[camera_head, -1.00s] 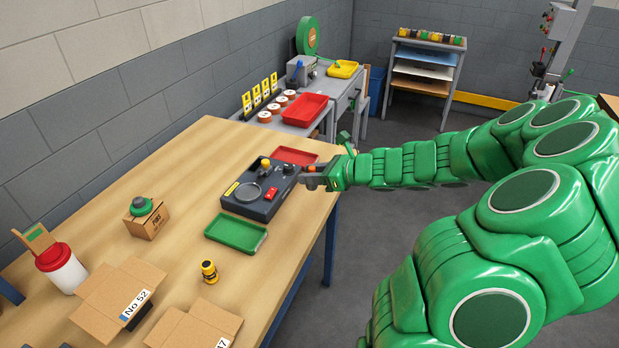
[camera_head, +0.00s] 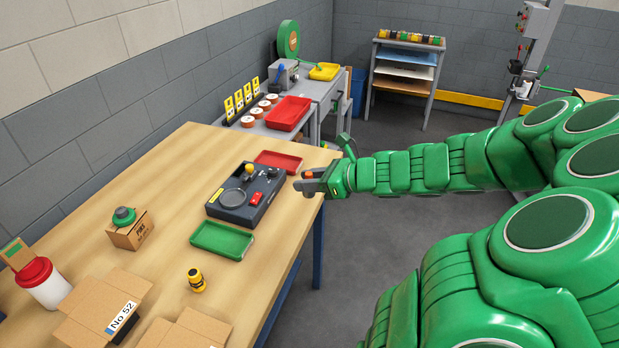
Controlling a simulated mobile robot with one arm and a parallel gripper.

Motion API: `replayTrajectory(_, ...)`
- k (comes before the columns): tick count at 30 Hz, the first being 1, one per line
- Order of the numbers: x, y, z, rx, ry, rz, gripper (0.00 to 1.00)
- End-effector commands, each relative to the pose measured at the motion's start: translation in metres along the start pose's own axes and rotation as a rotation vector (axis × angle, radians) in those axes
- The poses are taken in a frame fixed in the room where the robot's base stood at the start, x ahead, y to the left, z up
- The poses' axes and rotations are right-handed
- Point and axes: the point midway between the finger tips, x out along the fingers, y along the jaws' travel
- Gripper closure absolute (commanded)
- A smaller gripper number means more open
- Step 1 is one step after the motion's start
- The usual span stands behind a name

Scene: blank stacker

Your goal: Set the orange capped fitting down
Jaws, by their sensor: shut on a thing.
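My gripper (camera_head: 308,186) is over the right edge of the wooden table, to the right of the dark device and in front of the red tray. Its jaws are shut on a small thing. A small orange patch (camera_head: 308,174) shows at the jaws, which looks like the cap of the orange capped fitting. The rest of the fitting is hidden by the jaws or too small to make out. I cannot tell whether it touches the table.
The dark device (camera_head: 232,212) with a round plate and a yellow knob stands left of my gripper. A red tray (camera_head: 290,167) lies behind, a green tray (camera_head: 222,254) in front. A black-and-yellow fitting (camera_head: 196,280) and cardboard boxes (camera_head: 130,232) stand nearer. Bare table lies left of the device.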

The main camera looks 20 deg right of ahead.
Motion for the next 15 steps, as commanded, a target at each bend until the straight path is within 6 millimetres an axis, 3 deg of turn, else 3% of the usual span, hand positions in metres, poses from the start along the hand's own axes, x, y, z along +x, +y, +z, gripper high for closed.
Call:
replayTrajectory(6,0.006,-0.060,0.004,0.023,0.001,-0.061,0.97)
replayTrajectory(12,0.011,-0.099,0.006,0.040,0.000,-0.101,0.97)
replayTrajectory(15,0.012,-0.109,0.007,0.046,-0.001,-0.111,0.97)
